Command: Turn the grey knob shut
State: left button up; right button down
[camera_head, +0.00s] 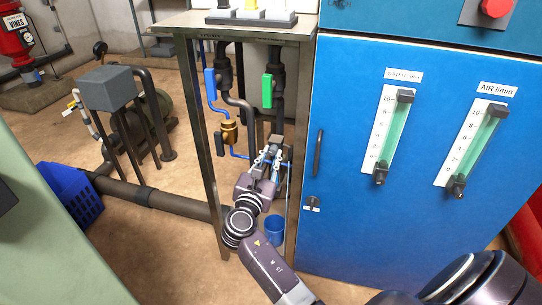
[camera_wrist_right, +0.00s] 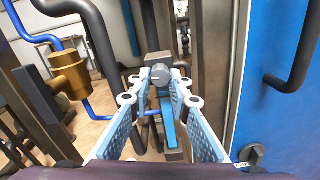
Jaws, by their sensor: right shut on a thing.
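The grey knob (camera_wrist_right: 160,74) shows in the right wrist view as a rounded dark-grey piece between the far ends of my right gripper's fingers. My right gripper (camera_wrist_right: 160,84) is shut on it, with a light-blue pad finger on each side. In the head view my right gripper (camera_head: 271,157) reaches in between the legs of the metal stand, where its fingers hide most of the knob. A blue bar (camera_wrist_right: 167,125) shows below the knob. My left gripper is in neither view.
A brass fitting (camera_head: 229,132) on blue tubing is left of the gripper. Blue (camera_head: 210,84) and green (camera_head: 267,91) handles hang above it. The stand's front leg (camera_head: 305,150) and the blue cabinet (camera_head: 345,215) close in the right. A blue cup (camera_head: 274,229) is below.

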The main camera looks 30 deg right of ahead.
jog(key=shift+m, duration=0.9)
jog(key=shift+a+f+m+b, duration=0.1)
jog(key=shift+m+b, duration=0.3)
jog(key=shift+m, duration=0.6)
jog(key=m+b, duration=0.2)
jog(key=m, duration=0.3)
jog(key=shift+w, duration=0.1)
jog(key=m+b, duration=0.2)
jog(key=m, duration=0.2)
jog(key=shift+m+b, duration=0.3)
jog(key=shift+b, duration=0.05)
jog(key=shift+m, duration=0.3)
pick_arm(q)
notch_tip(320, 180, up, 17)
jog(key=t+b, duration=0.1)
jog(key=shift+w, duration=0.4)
pick_arm(e)
jog(key=shift+m, duration=0.7)
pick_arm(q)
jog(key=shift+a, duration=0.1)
pick_arm(e)
jog(key=shift+r, duration=0.2)
jog(key=c, duration=1.8)
grip_release()
